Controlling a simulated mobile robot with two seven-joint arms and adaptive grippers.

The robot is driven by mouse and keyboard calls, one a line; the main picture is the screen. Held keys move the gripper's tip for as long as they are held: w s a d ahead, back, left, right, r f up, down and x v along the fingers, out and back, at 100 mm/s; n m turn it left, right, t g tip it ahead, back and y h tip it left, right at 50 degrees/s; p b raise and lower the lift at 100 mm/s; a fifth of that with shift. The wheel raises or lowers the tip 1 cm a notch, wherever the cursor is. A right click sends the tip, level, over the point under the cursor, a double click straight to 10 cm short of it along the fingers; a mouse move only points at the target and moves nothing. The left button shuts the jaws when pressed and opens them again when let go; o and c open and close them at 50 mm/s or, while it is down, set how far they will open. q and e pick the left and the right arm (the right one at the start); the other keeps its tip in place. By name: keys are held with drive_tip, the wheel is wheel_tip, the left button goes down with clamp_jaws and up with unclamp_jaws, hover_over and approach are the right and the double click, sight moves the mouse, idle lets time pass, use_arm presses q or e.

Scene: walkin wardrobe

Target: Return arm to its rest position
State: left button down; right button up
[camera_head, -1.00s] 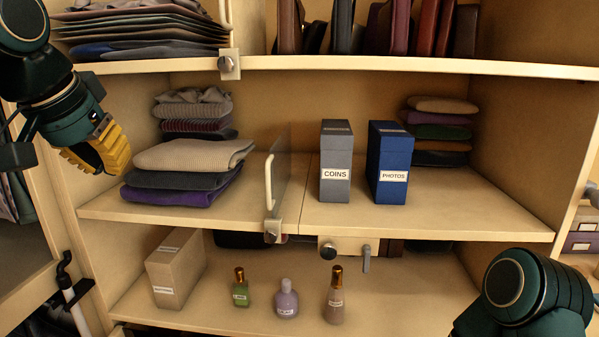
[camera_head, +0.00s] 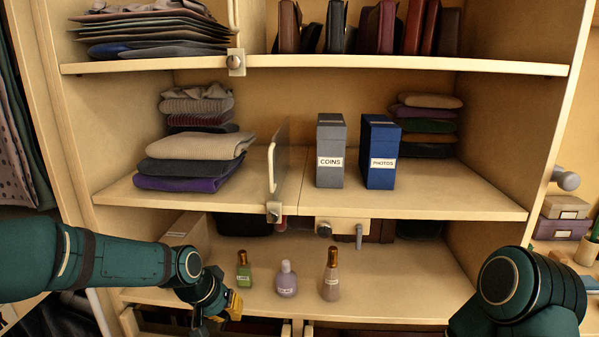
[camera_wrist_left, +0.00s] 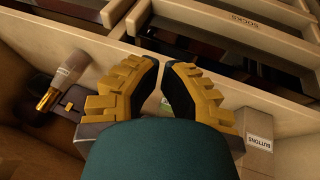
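My left arm comes in from the left in the head view, bent low in front of the bottom shelf. My left gripper (camera_head: 232,305) is at the shelf's front edge, below the green bottle, with only part of its yellow fingers showing. In the left wrist view, the left gripper (camera_wrist_left: 164,64) shows both yellow fingers with dark pads. A small gap lies between the fingertips, and nothing is held. A link of my right arm (camera_head: 532,290) stands at the lower right of the head view. My right gripper is out of the frame.
A green bottle (camera_head: 243,270), a lilac bottle (camera_head: 286,279) and a gold-capped bottle (camera_head: 331,275) stand on the bottom shelf. Below are drawers (camera_wrist_left: 215,50). A grey COINS box (camera_head: 330,150) and blue PHOTOS box (camera_head: 379,152) stand above. The BUTTONS box (camera_wrist_left: 257,135) shows in the wrist view.

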use_arm(q)
drive_tip(key=s+d+f+n+g, duration=0.1)
drive_tip(key=s+d+f, duration=0.1)
drive_tip(key=s+f, duration=0.8)
drive_tip(key=s+d+f+n, duration=0.2)
drive_tip(key=s+f, duration=0.8)
drive_tip(key=f, duration=0.5)
drive_tip(key=shift+d+f+g, duration=0.3)
drive_tip(key=shift+d+g, duration=0.1)
drive_tip(key=shift+d, duration=0.2)
drive_tip(key=shift+w, duration=0.1)
